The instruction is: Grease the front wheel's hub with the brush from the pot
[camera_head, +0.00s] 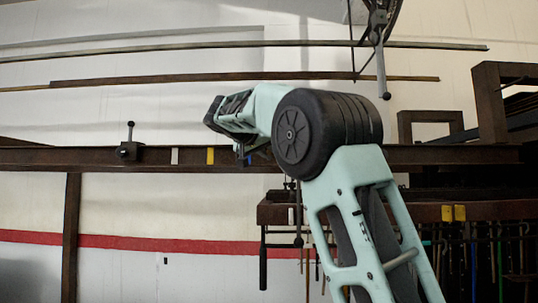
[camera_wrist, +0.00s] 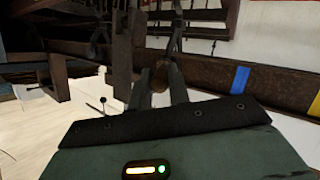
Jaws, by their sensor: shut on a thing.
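My gripper (camera_wrist: 159,88) shows in the wrist view with its two dark fingers shut on a small brown, rounded thing (camera_wrist: 160,71), which looks like the end of the brush's handle. The bristles cannot be made out. In the head view my wrist is raised in front of the rail and its fingertips are mostly hidden by my arm. Part of a dark wheel (camera_head: 393,16) shows at the top edge of the head view, to the right of my gripper; its hub is not clearly visible. I cannot make out the grease pot.
A long brown rail (camera_head: 60,158) runs behind my arm, with a dark clamp (camera_head: 129,151) on it and yellow and blue marks. A metal rod (camera_head: 381,74) hangs below the wheel. Tools hang under the brown bench (camera_head: 500,209) at right. Thin bars run along the wall.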

